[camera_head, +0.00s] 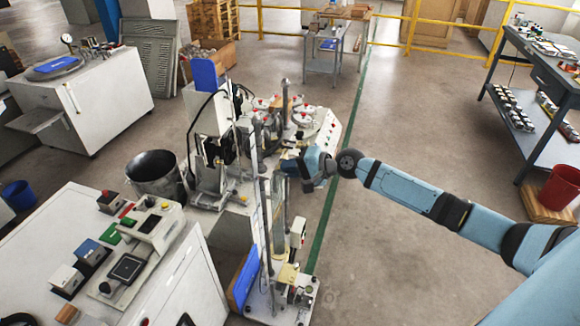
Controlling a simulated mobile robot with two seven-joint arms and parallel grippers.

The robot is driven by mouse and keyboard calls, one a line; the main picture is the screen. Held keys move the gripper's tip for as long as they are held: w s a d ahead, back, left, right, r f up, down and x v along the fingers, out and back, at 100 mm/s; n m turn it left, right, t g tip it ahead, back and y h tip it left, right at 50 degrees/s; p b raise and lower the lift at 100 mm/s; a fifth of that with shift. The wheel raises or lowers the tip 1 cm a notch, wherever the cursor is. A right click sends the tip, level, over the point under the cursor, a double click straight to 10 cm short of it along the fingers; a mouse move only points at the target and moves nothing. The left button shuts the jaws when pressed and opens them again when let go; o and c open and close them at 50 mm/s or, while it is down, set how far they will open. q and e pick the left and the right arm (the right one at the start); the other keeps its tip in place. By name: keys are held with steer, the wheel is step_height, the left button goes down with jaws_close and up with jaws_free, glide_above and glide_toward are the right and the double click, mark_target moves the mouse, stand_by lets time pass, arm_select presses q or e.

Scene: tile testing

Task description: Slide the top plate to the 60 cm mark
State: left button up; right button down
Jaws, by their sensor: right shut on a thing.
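A tall test stand with upright metal posts (263,215) rises from a pale base plate (262,304) at the bottom centre. My right gripper (287,166), at the end of a blue arm from the right, is at the posts at about their mid to upper height. It is shut on a small part there, which fits the top plate; the gripper and posts mostly hide it. Scale marks on the posts are too small to read, so I cannot tell the plate's height. My left gripper is not in view.
A second machine with a blue panel (204,74) stands close behind and left of the stand. A black bucket (153,173) is beside it. A control cabinet (165,285) fills the lower left. A steel workbench (527,90) is at the right. The floor between is clear.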

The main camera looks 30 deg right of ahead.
steer(key=shift+f, duration=0.65)
step_height(320, 180, down, 6)
steer(key=b, duration=0.4)
steer(key=shift+b, duration=0.3)
steer(key=shift+f, duration=0.1)
step_height(320, 180, down, 6)
steer(key=b, duration=0.5)
stand_by(0.4)
steer(key=shift+f, duration=0.25)
